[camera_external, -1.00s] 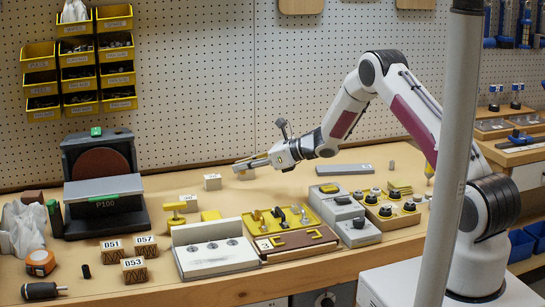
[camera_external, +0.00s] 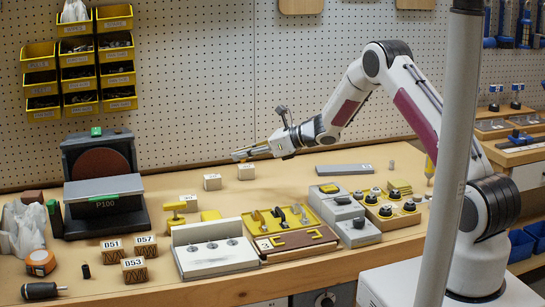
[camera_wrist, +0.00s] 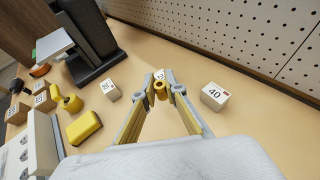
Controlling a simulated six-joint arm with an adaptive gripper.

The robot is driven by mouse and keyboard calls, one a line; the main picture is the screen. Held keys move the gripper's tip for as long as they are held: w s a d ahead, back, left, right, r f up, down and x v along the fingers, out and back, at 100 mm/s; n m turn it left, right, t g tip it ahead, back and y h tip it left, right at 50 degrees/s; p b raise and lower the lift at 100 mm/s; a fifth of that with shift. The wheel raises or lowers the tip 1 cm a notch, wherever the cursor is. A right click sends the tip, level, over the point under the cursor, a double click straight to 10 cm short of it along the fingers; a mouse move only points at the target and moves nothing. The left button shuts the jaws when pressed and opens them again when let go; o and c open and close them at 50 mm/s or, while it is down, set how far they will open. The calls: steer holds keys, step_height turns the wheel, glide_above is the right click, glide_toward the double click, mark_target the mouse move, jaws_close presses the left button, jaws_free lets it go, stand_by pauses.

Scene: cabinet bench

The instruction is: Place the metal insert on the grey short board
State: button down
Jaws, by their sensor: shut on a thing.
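My gripper (camera_wrist: 161,92) is shut on a small brass-coloured ring-like piece (camera_wrist: 160,86), which looks like the metal insert. In the external view my gripper (camera_external: 240,156) is in the air above the back of the bench, over the small white numbered blocks; the insert is too small to make out there. A flat grey board (camera_external: 344,169) lies on the bench to the right of my gripper, near the back wall. It is out of the wrist view. Its top looks bare apart from a small mark at its right end.
A sander (camera_external: 103,186) stands at left. Yellow trays (camera_external: 270,222) and grey fixtures (camera_external: 357,232) fill the front middle.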

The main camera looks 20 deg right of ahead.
steer(key=w+d+m+t+h, duration=0.1)
steer(key=w+d, duration=0.1)
steer(key=d, duration=0.7)
steer(key=w+d+m+t+h, duration=0.1)
steer(key=w+d, duration=0.2)
steer(key=d, duration=0.7)
steer(key=r+m+t+h, duration=0.1)
steer(key=r+m, duration=0.1)
glide_above(345, 167)
steer(key=shift+s+f, duration=0.1)
steer(key=shift+s, duration=0.05)
steer(key=shift+f, duration=3.1)
steer(key=shift+f, duration=0.1)
steer(key=shift+f, duration=1.8)
